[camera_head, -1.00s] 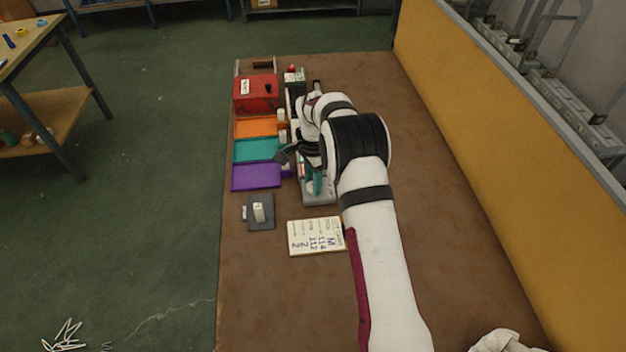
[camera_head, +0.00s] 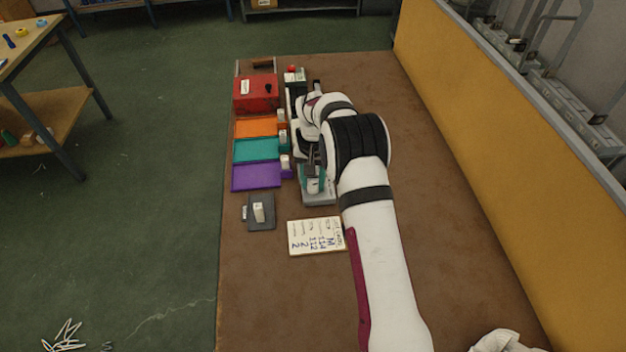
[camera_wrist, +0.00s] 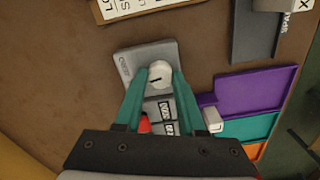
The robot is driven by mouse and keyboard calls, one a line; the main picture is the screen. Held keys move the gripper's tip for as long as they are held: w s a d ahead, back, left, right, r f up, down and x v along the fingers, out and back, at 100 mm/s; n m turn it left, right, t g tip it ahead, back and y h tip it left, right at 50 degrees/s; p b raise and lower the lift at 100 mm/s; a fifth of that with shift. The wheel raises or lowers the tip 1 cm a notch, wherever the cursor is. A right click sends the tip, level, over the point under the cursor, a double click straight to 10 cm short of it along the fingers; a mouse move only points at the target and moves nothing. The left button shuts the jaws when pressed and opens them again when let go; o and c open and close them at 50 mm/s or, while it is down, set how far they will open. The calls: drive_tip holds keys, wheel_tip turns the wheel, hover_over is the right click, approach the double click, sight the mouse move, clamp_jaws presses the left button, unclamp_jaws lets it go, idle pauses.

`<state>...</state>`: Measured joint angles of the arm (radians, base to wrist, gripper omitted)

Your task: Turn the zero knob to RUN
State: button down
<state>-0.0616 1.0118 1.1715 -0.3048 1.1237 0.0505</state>
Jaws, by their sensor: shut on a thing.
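The zero knob (camera_wrist: 160,74) is a round white knob with a short dark pointer line, on a light grey instrument (camera_wrist: 132,66). In the wrist view the two teal fingers of my gripper (camera_wrist: 160,82) are closed on the knob from either side. The pointer line lies roughly crosswise, between the fingers. Small dark labels sit below the knob, too small to read surely. In the head view my gripper (camera_head: 314,180) is over the grey instrument (camera_head: 318,199), and my arm hides much of it.
Purple (camera_head: 256,176), teal (camera_head: 256,150) and orange (camera_head: 255,127) trays lie left of the instrument. A red box (camera_head: 256,93) stands beyond them. A written card (camera_head: 313,237) and a dark plate (camera_head: 262,222) lie nearer. The table's right side is clear.

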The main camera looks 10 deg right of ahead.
sight(313, 184)
drive_tip(key=n, duration=0.3)
drive_tip(key=shift+n, duration=0.3)
drive_tip(key=shift+w+n, duration=0.1)
drive_tip(key=shift+n, duration=1.7)
drive_tip(key=shift+r, duration=0.1)
drive_tip(key=c, duration=0.5)
unclamp_jaws()
wheel_tip(313, 184, up, 16)
